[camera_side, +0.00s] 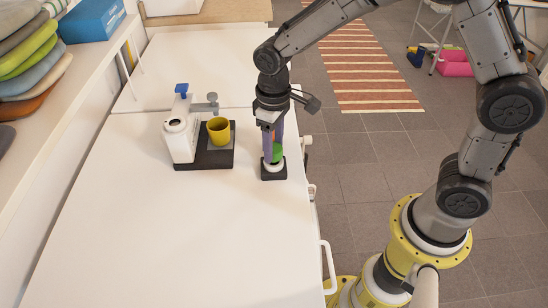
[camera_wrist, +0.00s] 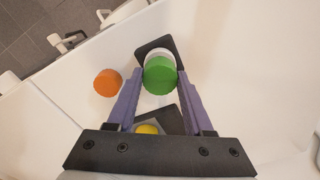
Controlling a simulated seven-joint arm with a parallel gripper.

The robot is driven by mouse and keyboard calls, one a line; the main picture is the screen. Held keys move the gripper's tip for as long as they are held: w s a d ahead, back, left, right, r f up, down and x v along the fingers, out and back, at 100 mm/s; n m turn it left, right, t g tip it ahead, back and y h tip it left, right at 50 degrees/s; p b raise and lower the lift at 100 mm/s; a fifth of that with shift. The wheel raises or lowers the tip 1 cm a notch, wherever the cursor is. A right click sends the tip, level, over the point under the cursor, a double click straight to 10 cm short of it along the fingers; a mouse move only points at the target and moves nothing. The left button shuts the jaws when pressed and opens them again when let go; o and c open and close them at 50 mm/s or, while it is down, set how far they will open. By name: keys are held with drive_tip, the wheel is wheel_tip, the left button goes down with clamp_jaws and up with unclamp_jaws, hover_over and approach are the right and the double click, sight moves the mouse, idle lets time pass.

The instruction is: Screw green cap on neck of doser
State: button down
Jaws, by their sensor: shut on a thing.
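My gripper (camera_wrist: 158,98) points down with its two purple fingers shut on the sides of the green cap (camera_wrist: 160,75). In the side view the green cap (camera_side: 277,154) shows low between the fingers. Just below it is a white round part (camera_side: 271,167) on a small black base (camera_side: 273,174); in the wrist view its white rim (camera_wrist: 160,53) shows past the cap's far edge. The cap looks level and close above or on this white part, but I cannot tell if they touch or how the threads sit.
An orange cap (camera_wrist: 107,82) lies left of the fingers. A white device with a blue top (camera_side: 181,135) and a yellow cup (camera_side: 219,130) stand on a black tray (camera_side: 207,158) to the left. The white table (camera_side: 170,240) is clear in front; its right edge is close.

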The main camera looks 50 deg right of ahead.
drive_tip(key=shift+f, duration=0.85)
drive_tip(key=shift+c, duration=1.1)
unclamp_jaws()
drive_tip(key=shift+r, duration=4.55)
drive_tip(key=shift+d, duration=0.1)
